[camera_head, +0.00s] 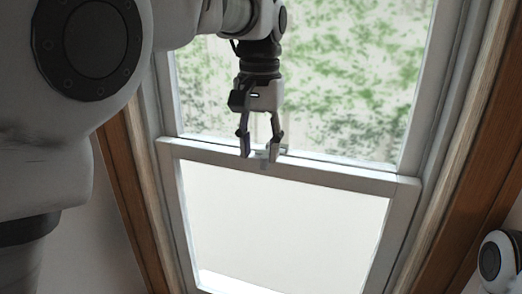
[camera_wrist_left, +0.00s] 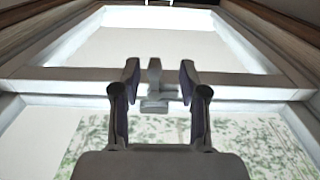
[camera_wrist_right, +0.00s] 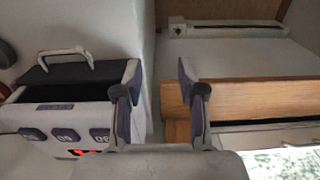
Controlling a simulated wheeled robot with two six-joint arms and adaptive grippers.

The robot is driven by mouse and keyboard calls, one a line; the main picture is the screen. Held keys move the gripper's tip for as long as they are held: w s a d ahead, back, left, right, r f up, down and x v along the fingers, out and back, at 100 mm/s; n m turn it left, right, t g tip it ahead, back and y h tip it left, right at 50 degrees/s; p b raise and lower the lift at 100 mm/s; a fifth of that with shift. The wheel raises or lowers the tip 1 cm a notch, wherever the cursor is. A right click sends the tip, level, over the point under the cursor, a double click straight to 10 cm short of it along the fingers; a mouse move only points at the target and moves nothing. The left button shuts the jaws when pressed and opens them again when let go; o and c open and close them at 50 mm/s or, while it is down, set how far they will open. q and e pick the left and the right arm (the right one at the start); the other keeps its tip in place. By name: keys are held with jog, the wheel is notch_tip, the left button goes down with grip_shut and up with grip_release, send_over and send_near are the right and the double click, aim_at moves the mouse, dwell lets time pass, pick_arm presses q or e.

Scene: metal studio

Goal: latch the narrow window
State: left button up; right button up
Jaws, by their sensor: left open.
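The narrow window (camera_head: 340,181) has white sashes in a brown wooden frame, with greenery behind the upper pane. A small pale latch (camera_wrist_left: 154,77) sits on the rail where the sashes meet. My left gripper (camera_head: 260,154) is open and points down at this rail. In the left wrist view, its two fingers (camera_wrist_left: 159,75) stand on either side of the latch, with a gap on each side. In the head view the fingers partly hide the latch. My right gripper (camera_wrist_right: 158,75) is open and empty in the right wrist view, away from the latch.
In the right wrist view, a pale box (camera_wrist_right: 70,118) with a dark opening, a handle and purple number tiles stands at left. A wooden frame edge (camera_wrist_right: 245,97) lies at right, and a long white bar (camera_wrist_right: 228,29) is at the top.

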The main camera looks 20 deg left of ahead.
pick_arm(q)
jog(key=shift+w+d+f, duration=0.3)
jog(key=shift+w+f, duration=0.15)
jog(key=shift+f, duration=0.05)
jog(key=shift+w+d+f, duration=0.25)
jog(key=shift+w+f, duration=0.2)
jog(key=shift+f, duration=0.05)
jog(key=shift+s+a+r, duration=0.15)
jog(key=shift+s+a, duration=0.15)
jog(key=shift+s, duration=0.1)
grip_shut()
jog(key=shift+w+a+m, duration=0.85)
jog(key=shift+m, duration=2)
jog(key=shift+w+a+m, duration=0.85)
jog(key=shift+m, duration=2.05)
jog(key=shift+w+a+m, duration=0.85)
jog(key=shift+m, duration=2)
